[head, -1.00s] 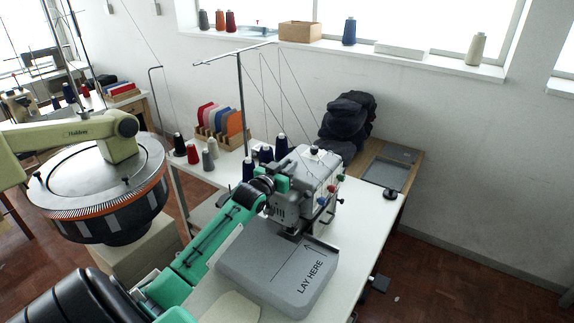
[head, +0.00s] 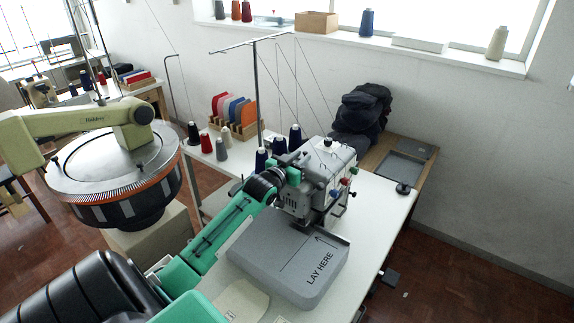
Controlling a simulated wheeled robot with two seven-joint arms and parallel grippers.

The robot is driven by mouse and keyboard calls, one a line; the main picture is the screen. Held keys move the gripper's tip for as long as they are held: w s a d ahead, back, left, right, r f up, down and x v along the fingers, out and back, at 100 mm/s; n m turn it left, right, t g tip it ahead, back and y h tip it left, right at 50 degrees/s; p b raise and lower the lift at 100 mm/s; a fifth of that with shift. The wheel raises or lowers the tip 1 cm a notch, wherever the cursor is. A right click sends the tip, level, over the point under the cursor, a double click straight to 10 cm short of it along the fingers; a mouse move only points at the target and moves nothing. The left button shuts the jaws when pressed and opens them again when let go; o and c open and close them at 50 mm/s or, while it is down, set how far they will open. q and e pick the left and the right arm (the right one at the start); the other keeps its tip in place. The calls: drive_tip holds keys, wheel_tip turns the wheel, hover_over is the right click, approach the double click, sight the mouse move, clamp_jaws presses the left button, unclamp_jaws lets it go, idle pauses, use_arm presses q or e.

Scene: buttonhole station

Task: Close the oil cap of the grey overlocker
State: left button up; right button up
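The grey overlocker (head: 325,178) stands on the white table behind a grey plate marked "LAY HERE" (head: 300,262). A small dark round knob or cap (head: 328,142) sits on its top; I cannot tell whether this is the oil cap, or whether it is open. My green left arm reaches in from the lower left. My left gripper (head: 290,172) is at the left side of the overlocker, lower than its top. Its fingers are not clear against the machine, so its opening cannot be made out. My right gripper is not in view.
Thread cones (head: 295,138) stand close behind the overlocker, beneath a thread stand (head: 258,95). A round dial machine (head: 115,165) with a pale arm is at left. Dark folded cloth (head: 362,108) lies behind. The white table (head: 375,215) is clear to the right.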

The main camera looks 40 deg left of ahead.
use_arm(q)
drive_tip(key=s+d+b, duration=0.1)
drive_tip(key=s+b, duration=0.1)
drive_tip(key=s, duration=1.1)
drive_tip(key=shift+d+b, duration=0.25)
drive_tip(key=shift+b, duration=0.1)
drive_tip(key=shift+f, duration=0.1)
